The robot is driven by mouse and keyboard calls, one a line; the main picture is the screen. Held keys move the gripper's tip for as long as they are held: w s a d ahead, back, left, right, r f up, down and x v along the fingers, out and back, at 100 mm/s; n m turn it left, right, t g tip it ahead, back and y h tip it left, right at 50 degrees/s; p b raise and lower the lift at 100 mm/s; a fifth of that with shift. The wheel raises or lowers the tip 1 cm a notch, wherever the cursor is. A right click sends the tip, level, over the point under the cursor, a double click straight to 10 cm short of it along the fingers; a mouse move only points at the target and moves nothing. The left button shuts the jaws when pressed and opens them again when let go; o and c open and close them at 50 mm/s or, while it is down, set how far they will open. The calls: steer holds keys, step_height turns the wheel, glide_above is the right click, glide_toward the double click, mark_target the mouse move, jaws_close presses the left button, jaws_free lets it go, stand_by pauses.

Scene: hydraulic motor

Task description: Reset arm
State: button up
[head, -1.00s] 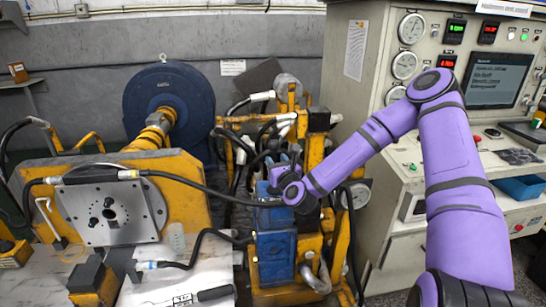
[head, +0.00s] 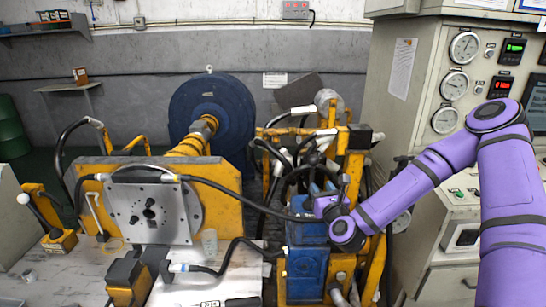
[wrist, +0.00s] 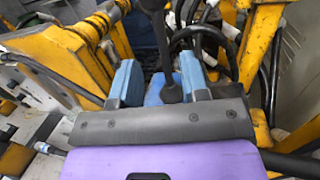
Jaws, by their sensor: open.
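My purple arm reaches in from the right in the head view, and my gripper (head: 318,205) is at the top of the blue block (head: 306,262) of the hydraulic unit. In the wrist view my gripper (wrist: 160,80) shows two blue-grey fingers spread apart. A black lever or rod with a rounded end (wrist: 172,92) shows between the fingers in that view. I cannot tell whether either finger touches it. Blue surface also shows behind the rod.
A yellow stand with a grey metal plate (head: 150,214) is at left, with black hoses running towards the blue block. A large blue disc (head: 228,108) stands behind. A cream control cabinet (head: 405,135) with gauges is at right. Yellow frames and hoses crowd around my gripper.

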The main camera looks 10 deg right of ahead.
steer(key=s+a+r+n+g+y, duration=0.3)
steer(key=n+g, duration=0.4)
steer(key=n, duration=1.2)
steer(key=s+d+r+n+g+h, duration=0.3)
steer(key=s+r+n+g, duration=0.1)
steer(key=s+r+n, duration=0.95)
steer(key=s+r+n+g, duration=0.1)
steer(key=s+r, duration=0.4)
steer(key=s, duration=0.4)
steer(key=s+d+r+n+g, duration=0.1)
steer(key=s+r+n, duration=0.1)
steer(key=s+r, duration=0.3)
steer(key=s, duration=0.4)
steer(key=shift+d+g, duration=0.3)
steer(key=shift+g, duration=0.1)
steer(key=shift+a+n, duration=0.1)
steer(key=shift+n, duration=0.15)
